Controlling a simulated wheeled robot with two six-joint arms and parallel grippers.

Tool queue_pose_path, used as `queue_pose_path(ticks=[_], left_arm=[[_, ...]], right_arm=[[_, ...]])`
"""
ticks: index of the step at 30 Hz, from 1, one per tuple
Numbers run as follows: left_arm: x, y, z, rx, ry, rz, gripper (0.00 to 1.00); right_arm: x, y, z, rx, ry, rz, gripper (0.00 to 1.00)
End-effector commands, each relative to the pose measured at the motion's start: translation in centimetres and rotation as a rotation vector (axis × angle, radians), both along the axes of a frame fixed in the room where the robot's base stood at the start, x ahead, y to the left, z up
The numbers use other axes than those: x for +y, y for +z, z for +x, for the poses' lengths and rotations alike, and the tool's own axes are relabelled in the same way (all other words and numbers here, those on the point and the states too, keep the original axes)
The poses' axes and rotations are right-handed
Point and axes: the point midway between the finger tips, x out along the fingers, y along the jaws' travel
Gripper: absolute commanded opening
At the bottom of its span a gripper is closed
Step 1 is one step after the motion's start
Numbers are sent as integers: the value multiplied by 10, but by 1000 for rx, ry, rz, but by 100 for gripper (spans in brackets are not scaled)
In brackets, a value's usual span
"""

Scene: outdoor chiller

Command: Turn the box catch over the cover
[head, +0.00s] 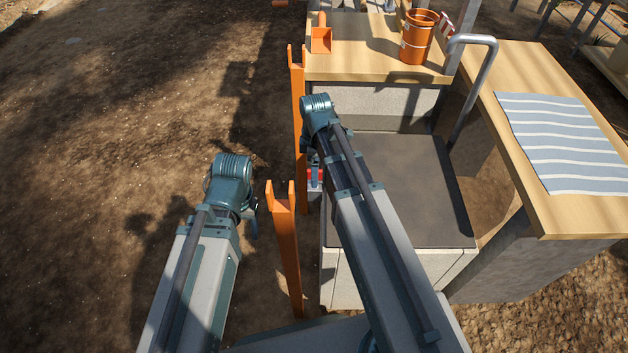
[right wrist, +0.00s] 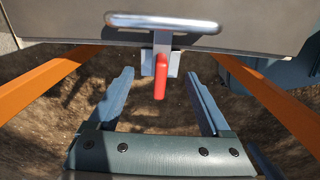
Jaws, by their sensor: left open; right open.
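The box catch shows in the right wrist view as a red lever (right wrist: 160,78) on a metal bracket, below a silver bar handle (right wrist: 162,22) on the box's grey face. The lever points down, away from the bar. My right gripper (right wrist: 160,98) is open, with the lever's end between and just beyond its fingertips, untouched. In the head view a bit of the red catch (head: 316,176) shows beside my right arm. The dark grey cover (head: 425,190) lies flat on the pale box, partly hidden by that arm. My left gripper (head: 250,218) is open and empty, left of the box.
Two orange posts (head: 286,245) stand along the box's left side, between my arms and near the catch. A wooden counter (head: 345,62) behind holds an orange bucket (head: 418,38) and an orange scoop (head: 321,40). A striped cloth (head: 565,140) lies on the right counter. Bare ground lies left.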

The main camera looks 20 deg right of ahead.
Motion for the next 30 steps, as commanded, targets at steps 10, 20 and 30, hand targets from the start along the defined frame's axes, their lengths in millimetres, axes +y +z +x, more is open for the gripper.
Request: queue_pose_path(ticks=[10,20,30], left_arm=[[0,40,0,0,0,-1,66],[0,71,0,0,0,-1,66],[0,69,0,0,0,-1,66]], right_arm=[[0,40,0,0,0,0,82],[0,71,0,0,0,0,82],[0,69,0,0,0,0,82]])
